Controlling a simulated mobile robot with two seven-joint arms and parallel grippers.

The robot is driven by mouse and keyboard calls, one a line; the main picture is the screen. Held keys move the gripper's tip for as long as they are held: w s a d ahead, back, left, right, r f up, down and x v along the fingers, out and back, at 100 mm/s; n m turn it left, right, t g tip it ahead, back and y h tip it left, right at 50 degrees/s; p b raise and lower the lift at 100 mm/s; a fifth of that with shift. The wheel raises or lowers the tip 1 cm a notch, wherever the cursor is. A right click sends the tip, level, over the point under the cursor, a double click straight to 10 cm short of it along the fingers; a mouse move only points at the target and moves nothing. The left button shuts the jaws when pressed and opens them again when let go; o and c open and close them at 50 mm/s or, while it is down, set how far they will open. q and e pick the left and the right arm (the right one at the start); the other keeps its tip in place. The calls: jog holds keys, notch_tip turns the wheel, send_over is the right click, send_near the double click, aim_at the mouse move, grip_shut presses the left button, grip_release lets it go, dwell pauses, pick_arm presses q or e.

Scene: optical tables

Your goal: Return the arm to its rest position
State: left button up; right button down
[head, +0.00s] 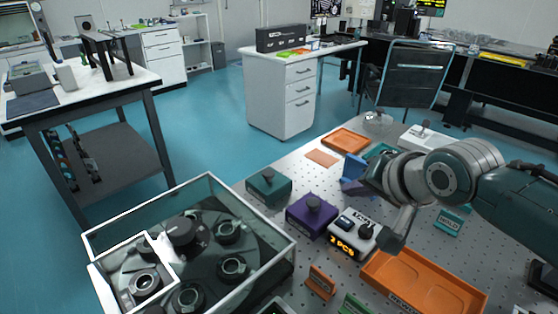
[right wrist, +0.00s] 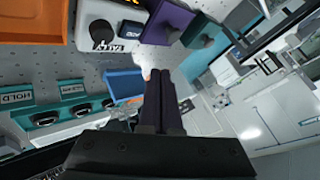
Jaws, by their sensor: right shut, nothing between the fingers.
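My right arm comes in from the right in the head view, and its gripper (head: 374,173) hangs over the perforated optical table (head: 318,222). The fingers are partly hidden by the wrist in that view. In the right wrist view the two dark fingers (right wrist: 160,76) lie together, with nothing between them. A blue piece (head: 353,186) shows just beside the gripper in the head view; I cannot tell the gap between them. My left gripper is not in view.
Below the arm stand a white box with a lit display (head: 349,228), a purple box (head: 310,216) and a green box (head: 268,187). An orange tray (head: 424,283) lies in front. A clear-walled case (head: 205,184) is at left.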

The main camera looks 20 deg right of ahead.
dwell(0.5)
jog(key=s+a+r+n+g, duration=0.2)
jog(key=s+a+n, duration=0.15)
jog(key=s, duration=0.45)
jog(key=s+a+r+n+g, duration=0.1)
jog(key=s+a+n+g, duration=0.2)
jog(key=s, duration=0.6)
jog(key=s+a+r+n, duration=0.25)
jog(key=s+n, duration=0.25)
jog(key=s, duration=0.3)
notch_tip(320, 180, up, 38)
jog(key=p, duration=3.9)
jog(key=shift+s+a+g+y, duration=0.3)
jog(key=shift+s, duration=0.1)
